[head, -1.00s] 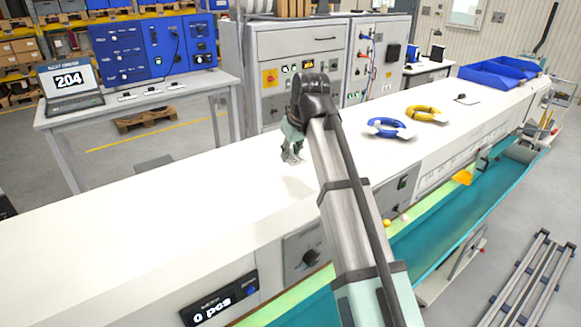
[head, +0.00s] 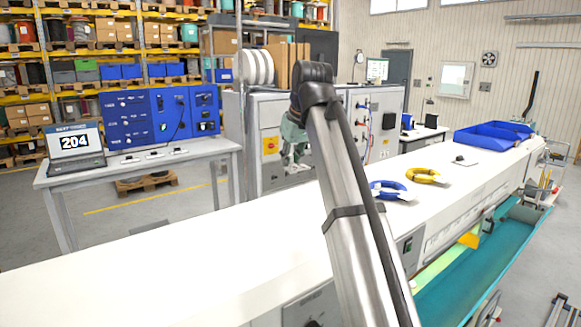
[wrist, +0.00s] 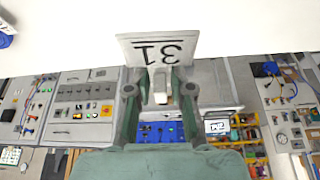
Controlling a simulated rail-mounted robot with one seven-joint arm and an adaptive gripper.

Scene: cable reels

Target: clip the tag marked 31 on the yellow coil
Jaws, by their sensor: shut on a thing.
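My gripper (head: 294,163) is raised above the white bench, left of the coils. In the wrist view my gripper (wrist: 160,92) is shut on a white tag (wrist: 158,48) marked 31, which appears upside down. The tag is too small to make out in the head view. The yellow coil (head: 423,175) lies flat on the bench, to the right of my gripper and apart from it. A small pale piece shows at its right side.
A blue coil (head: 388,190) lies on the white bench (head: 200,255) between my gripper and the yellow coil. Blue bins (head: 490,137) stand at the bench's far end. A grey cabinet (head: 262,125) stands behind. The bench's left part is clear.

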